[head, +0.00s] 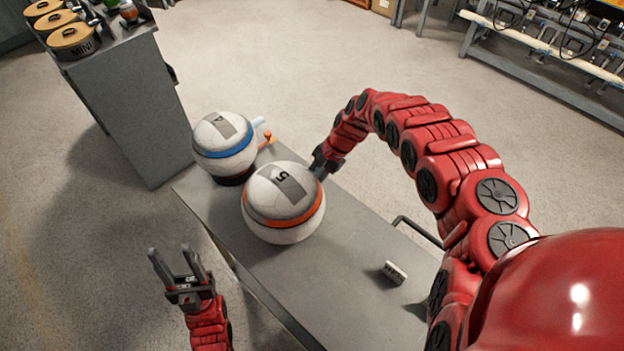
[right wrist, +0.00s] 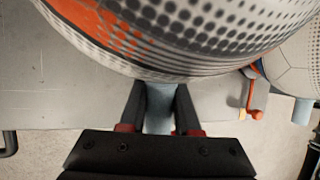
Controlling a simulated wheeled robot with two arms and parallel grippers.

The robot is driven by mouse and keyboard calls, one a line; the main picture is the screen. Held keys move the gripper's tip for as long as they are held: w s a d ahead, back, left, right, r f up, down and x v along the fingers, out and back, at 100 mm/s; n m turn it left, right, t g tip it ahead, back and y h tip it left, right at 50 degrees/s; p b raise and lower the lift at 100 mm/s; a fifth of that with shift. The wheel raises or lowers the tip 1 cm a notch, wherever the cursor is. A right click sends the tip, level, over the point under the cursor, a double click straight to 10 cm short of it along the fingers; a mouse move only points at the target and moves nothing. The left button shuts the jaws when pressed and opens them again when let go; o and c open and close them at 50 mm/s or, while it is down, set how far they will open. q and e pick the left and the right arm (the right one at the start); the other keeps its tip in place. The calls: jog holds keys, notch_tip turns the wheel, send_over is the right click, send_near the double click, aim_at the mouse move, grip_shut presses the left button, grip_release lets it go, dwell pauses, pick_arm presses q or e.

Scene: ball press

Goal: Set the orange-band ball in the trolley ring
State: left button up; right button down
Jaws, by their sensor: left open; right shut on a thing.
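The orange-band ball (head: 283,203), white with a grey patch marked 5, is over the grey trolley top (head: 330,270). My right gripper (head: 322,168) is at its far right side. In the right wrist view its fingers are shut on a blue-grey peg (right wrist: 159,108) at the ball's side; the ball (right wrist: 200,35) fills the top. I cannot tell whether the ball touches the top, and no ring shows under it. A blue-band ball (head: 224,145) sits on a dark ring (head: 236,178) at the trolley's far end. My left gripper (head: 170,252) is open and empty, left of the trolley.
A small red-orange lever (head: 268,138) stands beside the blue-band ball. A small white labelled block (head: 395,272) lies on the near right of the top. A dark rail handle (head: 418,229) is on the right edge. A grey cabinet (head: 130,105) stands at the left.

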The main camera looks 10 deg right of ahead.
aim_at(320, 171)
jog(key=shift+f, duration=0.45)
jog(key=c, duration=0.6)
grip_release()
jog(key=b+v, duration=0.1)
jog(key=v, duration=0.8)
jog(key=shift+b, duration=0.3)
jog(key=shift+p+v, duration=0.8)
jog(key=shift+v, duration=1.2)
